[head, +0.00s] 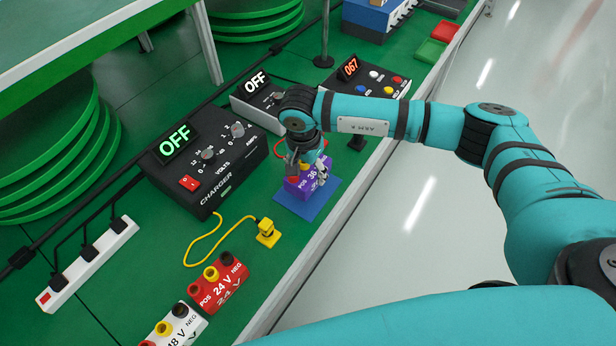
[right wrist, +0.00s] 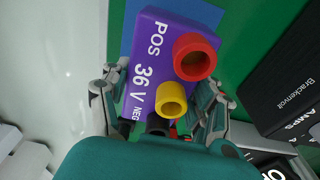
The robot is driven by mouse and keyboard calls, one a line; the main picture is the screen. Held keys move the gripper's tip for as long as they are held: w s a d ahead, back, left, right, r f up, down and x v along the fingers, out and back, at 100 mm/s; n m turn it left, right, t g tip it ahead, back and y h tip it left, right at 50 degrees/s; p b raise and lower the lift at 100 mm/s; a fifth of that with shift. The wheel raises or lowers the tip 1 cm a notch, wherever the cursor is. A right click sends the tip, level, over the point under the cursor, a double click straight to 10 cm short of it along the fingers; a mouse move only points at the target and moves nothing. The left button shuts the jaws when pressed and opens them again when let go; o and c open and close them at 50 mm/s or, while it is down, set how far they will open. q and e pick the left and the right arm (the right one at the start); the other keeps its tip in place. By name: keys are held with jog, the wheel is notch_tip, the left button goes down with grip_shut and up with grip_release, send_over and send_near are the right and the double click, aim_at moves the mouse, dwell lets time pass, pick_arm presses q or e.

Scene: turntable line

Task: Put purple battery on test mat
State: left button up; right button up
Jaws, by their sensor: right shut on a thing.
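The purple battery (head: 299,187), marked 36 V, is in the grasp of my right gripper (head: 307,172). It is at the blue test mat (head: 316,207); whether it rests on the mat or hangs just above it, I cannot tell. In the right wrist view the battery (right wrist: 150,50) shows red, yellow and black terminals, with the fingers of my right gripper (right wrist: 166,88) on either side. Part of the blue mat (right wrist: 204,12) shows behind it. My left gripper is not in view.
The black charger (head: 208,165) reading OFF stands left of the mat. A yellow plug (head: 267,233) with its cable lies in front. A red 24 V battery (head: 219,284) and a white 48 V battery (head: 177,328) stand nearer. The bench edge runs along the right.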

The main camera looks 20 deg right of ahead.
aim_at(308, 180)
notch_tip(308, 180, down, 4)
jog(key=shift+r+p, duration=0.2)
jog(key=shift+p, duration=0.1)
jog(key=shift+f, duration=0.15)
jog(key=o, duration=1.7)
